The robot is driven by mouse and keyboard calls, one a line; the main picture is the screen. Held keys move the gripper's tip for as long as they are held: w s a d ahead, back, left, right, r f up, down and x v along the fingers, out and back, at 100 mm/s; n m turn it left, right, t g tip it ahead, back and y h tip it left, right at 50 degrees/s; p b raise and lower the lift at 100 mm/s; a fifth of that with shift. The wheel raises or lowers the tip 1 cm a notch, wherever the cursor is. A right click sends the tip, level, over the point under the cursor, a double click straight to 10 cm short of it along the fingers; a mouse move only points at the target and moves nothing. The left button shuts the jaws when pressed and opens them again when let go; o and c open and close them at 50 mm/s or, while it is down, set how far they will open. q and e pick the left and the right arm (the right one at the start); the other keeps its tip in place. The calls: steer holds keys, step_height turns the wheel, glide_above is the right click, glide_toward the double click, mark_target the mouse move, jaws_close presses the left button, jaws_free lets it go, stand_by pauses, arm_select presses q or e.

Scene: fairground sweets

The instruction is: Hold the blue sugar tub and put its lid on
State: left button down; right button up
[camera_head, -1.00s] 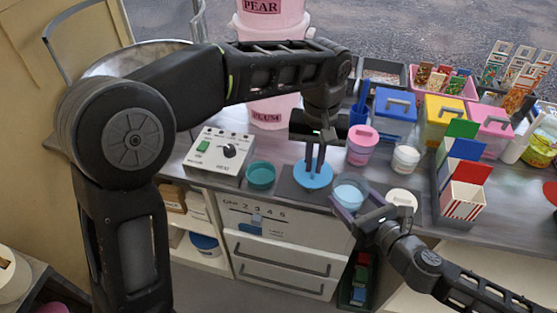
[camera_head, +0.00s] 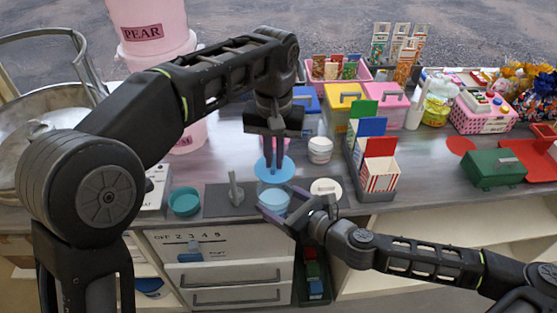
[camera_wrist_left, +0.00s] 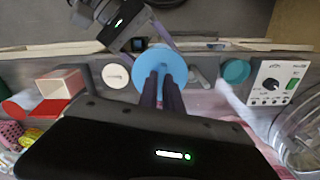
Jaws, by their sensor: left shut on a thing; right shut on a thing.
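The blue lid (camera_head: 275,171) is a flat round disc, gripped from above by my left gripper (camera_head: 273,152). It hangs above and slightly behind the blue sugar tub (camera_head: 273,201) in the head view, apart from its rim. The tub is upright and open, with pale blue contents showing. My right gripper (camera_head: 281,206) is shut on the tub from the front right. In the left wrist view the lid (camera_wrist_left: 160,62) covers the tub, and the left fingers meet its top. The right gripper (camera_wrist_left: 125,28) shows beyond it there.
A dark mat (camera_head: 214,206) with a grey peg (camera_head: 236,190) lies left of the tub, a teal tub (camera_head: 185,201) beyond it. A white disc (camera_head: 326,188) lies close on the right, beside the red-striped box (camera_head: 379,176). A white jar (camera_head: 320,150) stands behind.

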arm_select(q)
steer(key=shift+w, duration=0.2)
steer(key=shift+a+f, duration=0.1)
steer(key=shift+f, duration=0.15)
steer(key=shift+f, duration=3)
steer(key=shift+s+f, duration=0.1)
steer(key=shift+f, duration=0.05)
steer(key=c, duration=1.5)
jaws_free()
steer(key=shift+o, duration=0.7)
steer(key=o, duration=0.4)
